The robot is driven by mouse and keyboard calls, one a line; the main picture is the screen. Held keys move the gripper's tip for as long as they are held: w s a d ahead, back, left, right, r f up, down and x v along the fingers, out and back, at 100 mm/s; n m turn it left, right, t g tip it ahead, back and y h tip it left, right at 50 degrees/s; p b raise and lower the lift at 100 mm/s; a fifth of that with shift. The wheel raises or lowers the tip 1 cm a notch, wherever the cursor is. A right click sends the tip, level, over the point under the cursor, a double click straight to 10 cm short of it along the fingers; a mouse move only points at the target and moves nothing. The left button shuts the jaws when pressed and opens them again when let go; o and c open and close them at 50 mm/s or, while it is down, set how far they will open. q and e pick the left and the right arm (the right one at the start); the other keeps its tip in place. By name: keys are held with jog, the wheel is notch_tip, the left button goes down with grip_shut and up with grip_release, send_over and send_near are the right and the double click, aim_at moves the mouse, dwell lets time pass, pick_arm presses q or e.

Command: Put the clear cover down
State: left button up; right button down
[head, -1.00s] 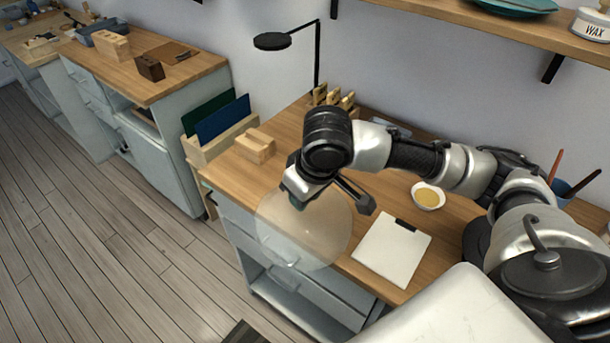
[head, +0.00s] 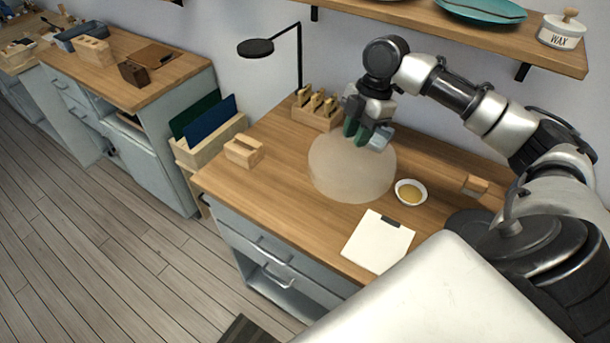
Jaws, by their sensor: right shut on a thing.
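The clear cover (head: 350,170) is a pale, see-through dome over the middle of the wooden desk (head: 275,195). My right gripper (head: 367,135) is at the cover's top edge and shut on it. I cannot tell whether the cover's rim touches the desk or hangs just above it. My left gripper is not in the head view.
A white bowl of gold stuff (head: 411,192) stands close right of the cover. A clipboard (head: 377,241) lies in front. A tool rack (head: 318,110), a lamp (head: 256,47) and a wooden block (head: 244,151) stand behind and left. A shelf (head: 480,40) overhangs the back.

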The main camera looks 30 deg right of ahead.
aim_at(317, 138)
jog(key=w+a+f+p, duration=0.3)
jog(key=w+a+f, duration=0.4)
jog(key=f, duration=0.3)
jog(key=shift+w+f+p, duration=0.3)
jog(key=shift+w+p, duration=0.05)
jog(key=shift+w, duration=0.4)
jog(key=c, duration=0.9)
grip_release()
jog(key=shift+f, duration=0.1)
jog(key=b+v, duration=0.2)
jog(key=v, duration=1)
jog(key=shift+a, duration=0.1)
